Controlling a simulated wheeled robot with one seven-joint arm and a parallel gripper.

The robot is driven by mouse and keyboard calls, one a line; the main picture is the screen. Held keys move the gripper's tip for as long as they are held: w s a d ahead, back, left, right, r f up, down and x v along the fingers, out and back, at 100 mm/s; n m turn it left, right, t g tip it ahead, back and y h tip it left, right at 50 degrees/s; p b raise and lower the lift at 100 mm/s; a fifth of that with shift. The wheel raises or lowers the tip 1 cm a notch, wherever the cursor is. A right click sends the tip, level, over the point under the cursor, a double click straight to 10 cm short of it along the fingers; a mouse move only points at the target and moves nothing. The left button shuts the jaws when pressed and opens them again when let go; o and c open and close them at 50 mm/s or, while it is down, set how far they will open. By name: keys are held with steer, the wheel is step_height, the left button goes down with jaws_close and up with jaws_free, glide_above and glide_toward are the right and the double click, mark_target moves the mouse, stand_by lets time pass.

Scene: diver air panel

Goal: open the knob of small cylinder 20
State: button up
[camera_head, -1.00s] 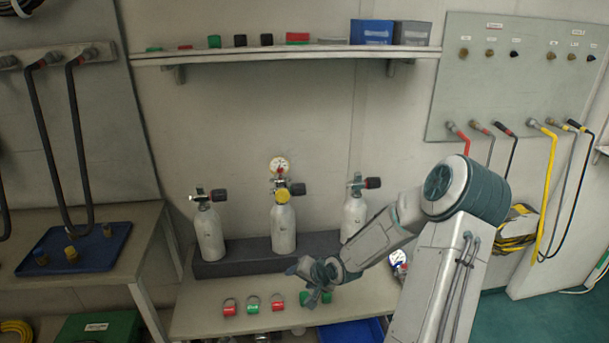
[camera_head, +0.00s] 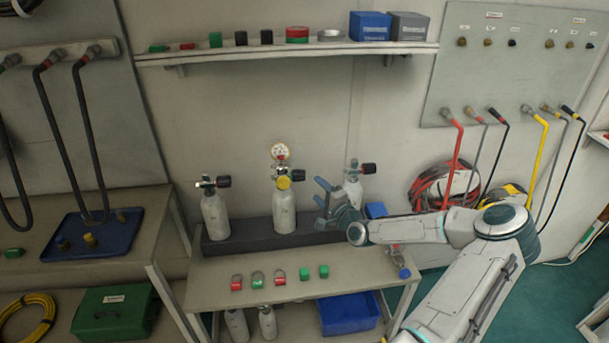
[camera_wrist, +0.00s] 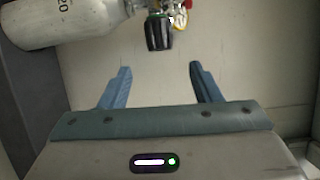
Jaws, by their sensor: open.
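A pale small cylinder marked 20 (camera_wrist: 72,22) lies across the top left of the wrist view. Its black ribbed knob (camera_wrist: 158,33) points toward my gripper (camera_wrist: 160,68). My gripper is open and empty; the knob is just beyond the fingertips, roughly between their lines and not touched. In the head view this appears to be the middle cylinder (camera_head: 284,216), upright, with a round gauge, a yellow cap and a dark knob (camera_head: 298,187) on its right. There my gripper (camera_head: 321,192) is right of that knob, in front of the right cylinder.
A left cylinder (camera_head: 215,217) and a right cylinder (camera_head: 353,191) stand along the dark block (camera_head: 240,238). My gripper partly hides the right one. Padlock-like red and green pieces (camera_head: 256,279) lie on the bench in front. A shelf (camera_head: 250,57) runs above, with clear wall between.

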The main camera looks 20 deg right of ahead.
mark_target(298, 175)
steer(key=w, duration=0.3)
steer(key=w+p, duration=0.1)
steer(key=w, duration=0.2)
steer(key=w+a+p, duration=0.1)
steer(key=w, duration=0.2)
steer(key=shift+f, duration=0.15)
steer(key=c, duration=1)
